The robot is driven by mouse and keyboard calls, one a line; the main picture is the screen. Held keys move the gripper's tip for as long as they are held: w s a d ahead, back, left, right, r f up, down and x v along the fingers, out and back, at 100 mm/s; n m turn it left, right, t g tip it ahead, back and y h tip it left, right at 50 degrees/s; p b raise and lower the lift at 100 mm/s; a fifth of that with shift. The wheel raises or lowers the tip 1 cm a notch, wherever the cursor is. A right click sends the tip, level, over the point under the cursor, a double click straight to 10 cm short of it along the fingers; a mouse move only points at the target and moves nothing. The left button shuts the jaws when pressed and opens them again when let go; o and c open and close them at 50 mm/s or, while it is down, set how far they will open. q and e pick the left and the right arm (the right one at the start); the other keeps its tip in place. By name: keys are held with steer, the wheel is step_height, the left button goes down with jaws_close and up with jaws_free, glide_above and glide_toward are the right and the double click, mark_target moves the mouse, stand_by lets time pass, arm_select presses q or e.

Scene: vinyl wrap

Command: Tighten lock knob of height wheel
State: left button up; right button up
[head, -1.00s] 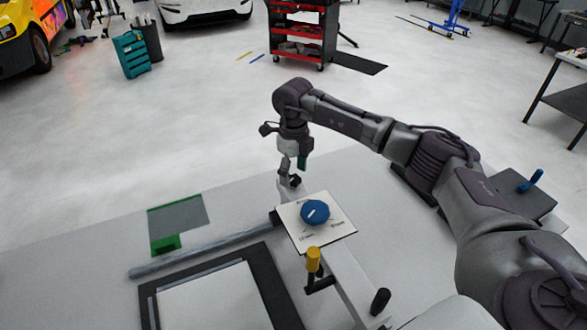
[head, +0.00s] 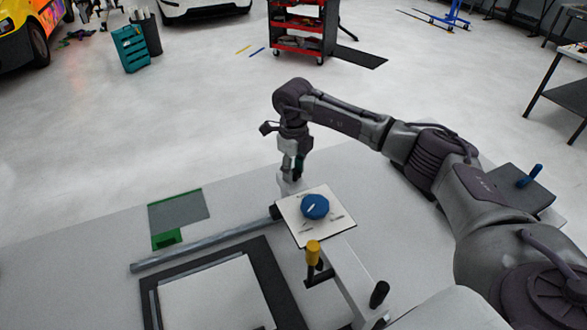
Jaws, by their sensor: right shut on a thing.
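The blue height wheel (head: 315,206) with a white pointer mark sits on a square white dial plate (head: 322,232) on the bench. My right gripper (head: 291,176) points down just behind the dial plate's far edge. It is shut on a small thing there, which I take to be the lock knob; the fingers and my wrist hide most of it. My left gripper is not in view.
A yellow-handled lever (head: 313,255) and a black knob (head: 379,294) stand nearer on the bench. A grey rod (head: 200,247), a dark-framed panel (head: 212,296) and a green-edged grey sheet (head: 180,214) lie to the left.

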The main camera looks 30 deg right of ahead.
steer(key=shift+m, duration=0.3)
steer(key=shift+m+b, duration=0.75)
steer(key=shift+m, duration=0.25)
steer(key=m+b, duration=0.1)
steer(key=m, duration=0.1)
steer(key=shift+m, duration=0.3)
steer(key=m+b, duration=0.2)
steer(key=m, duration=0.4)
steer(key=m+b, duration=0.1)
steer(key=m, duration=0.5)
steer(key=shift+r+m, duration=0.1)
steer(key=shift+m, duration=0.3)
steer(key=m+b, duration=0.1)
steer(key=m, duration=0.4)
steer(key=shift+m, duration=0.4)
steer(key=o, duration=1.1)
